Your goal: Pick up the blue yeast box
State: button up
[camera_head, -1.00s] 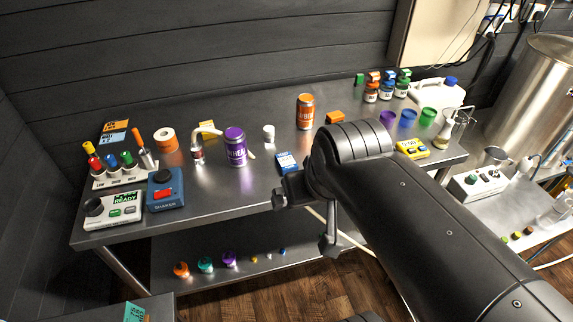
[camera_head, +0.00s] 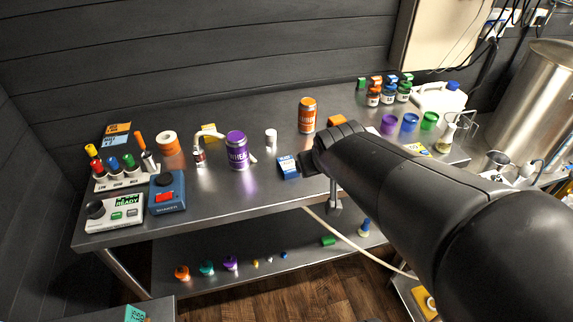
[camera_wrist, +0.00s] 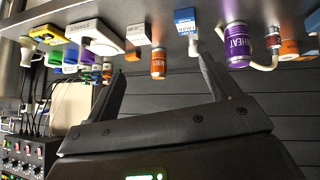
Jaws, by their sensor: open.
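The blue yeast box (camera_head: 288,167), with a white label, stands near the front edge of the steel table, right of the purple can. In the wrist view, which is upside down, the blue box (camera_wrist: 187,20) hangs at the top, beyond the fingertips. My gripper (camera_head: 308,163) is beside the box's right side in the head view, and its fingers are largely hidden there. In the wrist view my gripper (camera_wrist: 167,58) shows two fingers spread apart with nothing held. I cannot tell whether a finger touches the box.
The purple can (camera_head: 236,151) stands just left of the box and a small white container (camera_head: 271,137) behind it. An orange can (camera_head: 307,115) stands farther back. A blue shaker (camera_head: 167,191) is at the front left. The lower shelf holds small coloured items.

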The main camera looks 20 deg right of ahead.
jog(key=w+d+f+t, duration=0.1)
jog(key=w+d+f, duration=0.2)
jog(key=w, duration=0.2)
jog(key=n+t+y, duration=0.3)
send_near(291, 167)
jog(key=w+d+r, duration=0.2)
jog(key=d, duration=0.3)
jog(key=f+y, duration=0.1)
jog(key=a+f+y, duration=0.1)
jog(key=f+n+y, duration=0.1)
jog(key=shift+a+f+t, duration=0.25)
jog(key=shift+a+t, duration=0.1)
jog(key=shift+t, duration=0.05)
jog(key=shift+s+a+f+t+y, duration=0.3)
jog(key=shift+a+f+y, duration=0.25)
jog(key=shift+y, duration=0.25)
jog(key=x, duration=0.7)
jog(key=shift+w+a+f, duration=0.1)
jog(key=shift+w+f, duration=0.05)
jog(key=shift+w, duration=0.1)
jog(key=c, duration=1.3)
